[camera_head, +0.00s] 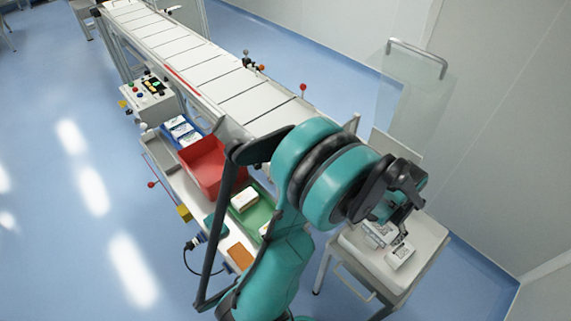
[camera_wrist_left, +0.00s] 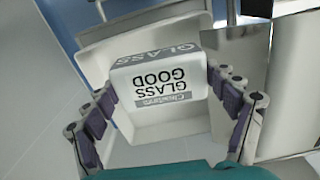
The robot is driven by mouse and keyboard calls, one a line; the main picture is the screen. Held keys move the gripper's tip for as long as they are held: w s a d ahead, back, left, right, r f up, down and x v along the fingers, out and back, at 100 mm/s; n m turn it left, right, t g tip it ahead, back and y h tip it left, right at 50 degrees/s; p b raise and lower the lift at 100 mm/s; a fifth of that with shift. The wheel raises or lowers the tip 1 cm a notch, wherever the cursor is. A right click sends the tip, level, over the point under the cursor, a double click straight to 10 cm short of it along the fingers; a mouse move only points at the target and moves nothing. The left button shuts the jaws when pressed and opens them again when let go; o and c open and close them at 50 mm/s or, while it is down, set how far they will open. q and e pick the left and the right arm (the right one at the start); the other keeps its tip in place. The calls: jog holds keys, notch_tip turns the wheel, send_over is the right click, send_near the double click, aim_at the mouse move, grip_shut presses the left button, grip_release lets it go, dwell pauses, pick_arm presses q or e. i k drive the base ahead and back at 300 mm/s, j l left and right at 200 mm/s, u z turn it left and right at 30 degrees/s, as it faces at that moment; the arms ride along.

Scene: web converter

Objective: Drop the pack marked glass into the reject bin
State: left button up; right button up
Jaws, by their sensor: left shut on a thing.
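A white pack marked "GLASS GOOD" (camera_wrist_left: 160,82) sits between the purple-padded fingers of my left gripper (camera_wrist_left: 166,100) in the left wrist view. My left gripper (camera_head: 388,218) is shut on it. In the head view the gripper is over the white side cart (camera_head: 432,240) at the right. Two white packs show there, one right at the fingers (camera_head: 379,233) and one just beside it (camera_head: 400,256). Their print is too small to read. A red open bin (camera_head: 203,166) stands on the bench left of my arm. My right gripper is not in view.
A green tray (camera_head: 263,213) with a white pack (camera_head: 243,199) lies beside the red bin, partly behind my arm. Blue-and-white packs (camera_head: 181,131) lie beyond the bin. A long conveyor (camera_head: 190,55) runs to the back. A clear panel (camera_head: 422,100) stands behind the cart.

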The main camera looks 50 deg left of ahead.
aim_at(211, 174)
jog(key=u, duration=1.6)
